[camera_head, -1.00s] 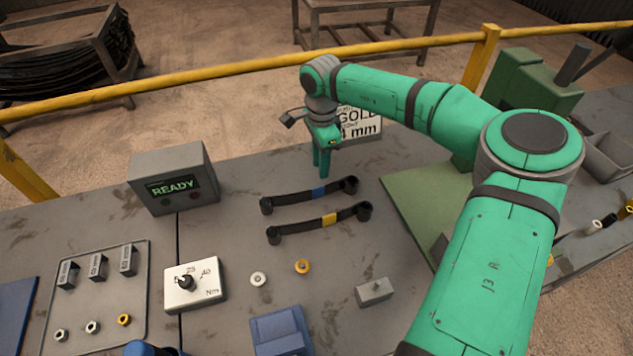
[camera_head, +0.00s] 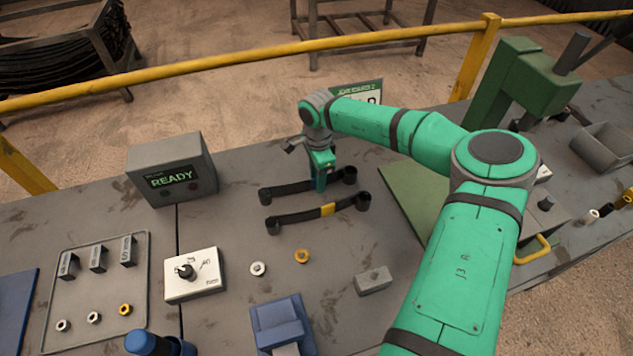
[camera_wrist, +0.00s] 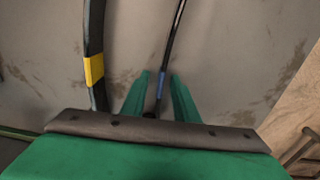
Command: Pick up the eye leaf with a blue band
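The dark eye leaf with a blue band (camera_head: 288,189) lies on the grey bench, behind the yellow-banded leaf. Its band is hidden by my gripper (camera_head: 320,186) in the head view. In the wrist view the blue-banded leaf (camera_wrist: 172,48) runs down between the fingertips of my gripper (camera_wrist: 160,78), its blue band just by the tips. The fingers are open, with a gap on both sides of the leaf. The yellow-banded leaf (camera_wrist: 95,45) lies to the left, outside the fingers; it also shows in the head view (camera_head: 298,217).
A grey READY box (camera_head: 172,168) stands to the left. A dial box (camera_head: 194,275), loose rings, a small grey block (camera_head: 373,281) and a blue fixture (camera_head: 280,324) lie nearer. A green mat (camera_head: 405,200) is to the right; a sign (camera_head: 358,92) stands behind my arm.

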